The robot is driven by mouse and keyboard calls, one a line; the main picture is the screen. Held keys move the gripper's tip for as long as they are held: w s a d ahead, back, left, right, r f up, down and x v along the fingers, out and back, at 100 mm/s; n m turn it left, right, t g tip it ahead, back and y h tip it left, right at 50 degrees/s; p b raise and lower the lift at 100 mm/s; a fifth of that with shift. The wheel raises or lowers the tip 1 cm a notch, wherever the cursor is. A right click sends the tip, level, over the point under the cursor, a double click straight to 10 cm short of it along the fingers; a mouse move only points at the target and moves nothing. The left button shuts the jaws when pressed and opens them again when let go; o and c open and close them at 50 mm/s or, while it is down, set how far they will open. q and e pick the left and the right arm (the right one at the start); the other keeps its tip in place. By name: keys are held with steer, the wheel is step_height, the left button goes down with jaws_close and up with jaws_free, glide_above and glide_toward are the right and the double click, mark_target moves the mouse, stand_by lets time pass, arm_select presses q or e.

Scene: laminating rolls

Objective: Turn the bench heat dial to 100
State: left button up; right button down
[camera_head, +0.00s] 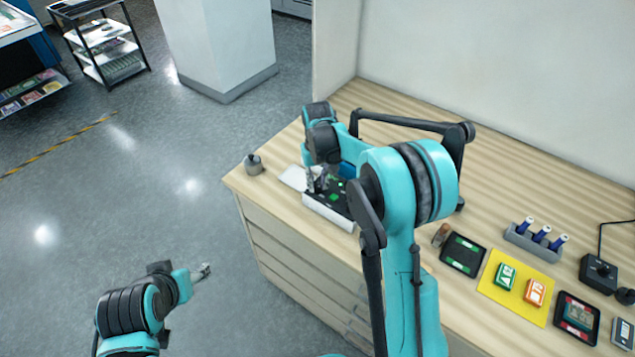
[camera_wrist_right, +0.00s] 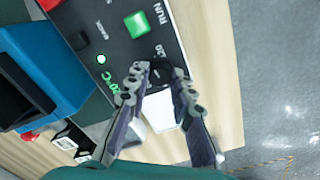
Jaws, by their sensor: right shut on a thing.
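A machine with a black control panel (camera_head: 343,206) stands at the left end of the bench. The panel (camera_wrist_right: 120,55) fills the upper left of the right wrist view, with a green button (camera_wrist_right: 137,24) beside the word RUN and a green temperature readout. My right gripper (camera_wrist_right: 161,78) is at the panel edge, shut on the dark heat dial (camera_wrist_right: 164,69), which its fingers mostly hide. The dial's pointer and exact setting cannot be read. The right gripper also shows in the head view (camera_head: 318,183). My left gripper (camera_head: 203,271) hangs over the floor, away from the bench; its jaws are too small to judge.
A grey knobbed weight (camera_head: 253,165) stands near the bench's left corner.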

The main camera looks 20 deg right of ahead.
mark_target(318, 186)
steer(key=n, duration=0.5)
steer(key=shift+n, duration=2.4)
steer(key=c, duration=1.3)
jaws_free()
step_height(318, 186, up, 12)
